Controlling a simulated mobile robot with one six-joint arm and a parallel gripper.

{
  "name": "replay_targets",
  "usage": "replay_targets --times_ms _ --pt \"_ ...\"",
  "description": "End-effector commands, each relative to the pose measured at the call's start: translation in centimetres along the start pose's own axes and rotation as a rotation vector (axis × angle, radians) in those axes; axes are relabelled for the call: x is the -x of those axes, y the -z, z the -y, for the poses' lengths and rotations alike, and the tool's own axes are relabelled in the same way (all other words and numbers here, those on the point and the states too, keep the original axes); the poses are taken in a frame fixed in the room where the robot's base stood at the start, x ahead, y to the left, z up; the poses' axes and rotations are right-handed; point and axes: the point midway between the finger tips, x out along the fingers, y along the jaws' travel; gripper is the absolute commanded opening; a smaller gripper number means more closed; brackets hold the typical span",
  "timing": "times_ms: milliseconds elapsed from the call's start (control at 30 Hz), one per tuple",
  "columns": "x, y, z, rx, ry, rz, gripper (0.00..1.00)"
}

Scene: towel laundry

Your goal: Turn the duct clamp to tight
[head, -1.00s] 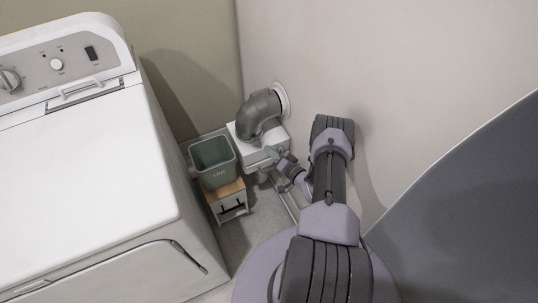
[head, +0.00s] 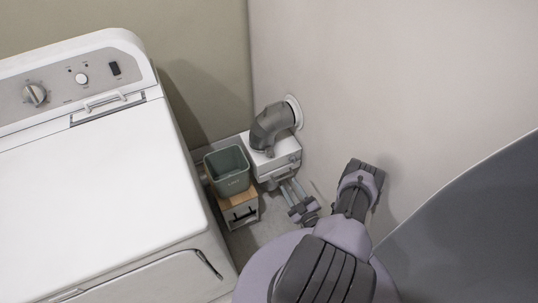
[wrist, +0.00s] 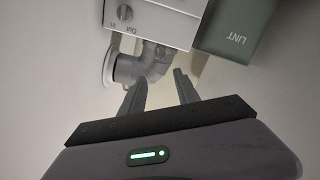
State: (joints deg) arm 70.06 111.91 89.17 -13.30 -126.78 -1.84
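The grey duct elbow (head: 268,128) runs from a round white wall flange down onto a white box (head: 283,160) in the corner. A small dark piece (head: 270,152) shows at the elbow's lower end; I cannot tell whether it is the clamp or how it is turned. My gripper (head: 290,188) is below and in front of the box, apart from it. In the wrist view the fingers (wrist: 160,82) are spread with nothing between them. That view shows the box upside down with a round knob (wrist: 122,13), small lettering and a grey pipe bend (wrist: 140,66).
A white washer or dryer (head: 100,175) fills the left. Walls close in behind and right. A little floor is bare between stand and base.

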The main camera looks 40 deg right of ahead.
Motion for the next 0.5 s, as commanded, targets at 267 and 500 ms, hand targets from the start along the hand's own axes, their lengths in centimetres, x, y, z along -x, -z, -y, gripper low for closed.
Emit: replay_targets --times_ms 267,500 --pt "-8.4 -0.4 0.5 0.000 0.005 -0.006 0.38" --pt "-13.8 -0.2 0.3 -0.002 0.002 -0.004 0.38"
